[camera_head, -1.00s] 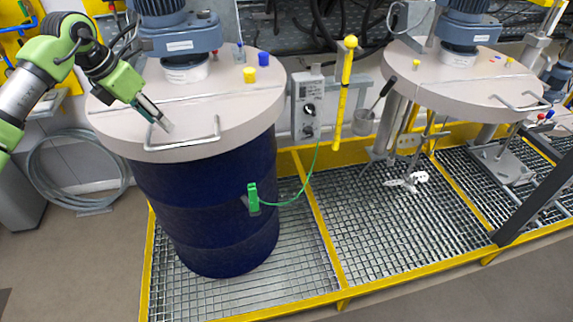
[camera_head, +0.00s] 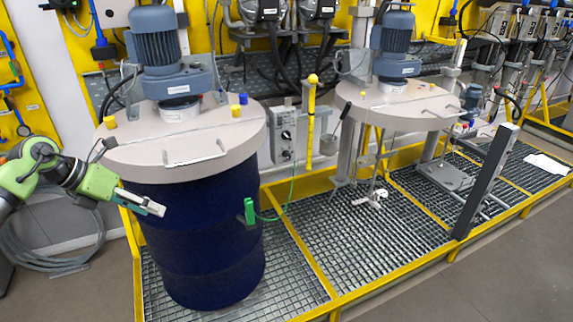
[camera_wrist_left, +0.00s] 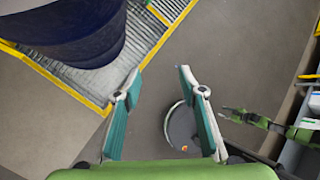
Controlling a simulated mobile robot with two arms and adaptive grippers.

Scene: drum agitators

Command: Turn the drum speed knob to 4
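A grey control box (camera_head: 282,132) stands between the two agitators, right of the blue drum (camera_head: 205,240). Black knobs (camera_head: 286,135) show on its front, too small to read a setting. My left gripper (camera_head: 158,208) is in front of the drum's left side, below the lid, well left of the box. In the left wrist view its two fingers (camera_wrist_left: 160,76) are spread with nothing between them. What looks like my right gripper (camera_wrist_left: 232,114) shows small at the right there; its opening is unclear.
The drum's lid (camera_head: 190,140) carries a motor, a handle and small caps. A green clamp (camera_head: 249,211) with a cable hangs on the drum. A yellow rod (camera_head: 311,120) stands right of the box. A yellow-edged grating (camera_head: 310,265) lies below. Grey floor in front is clear.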

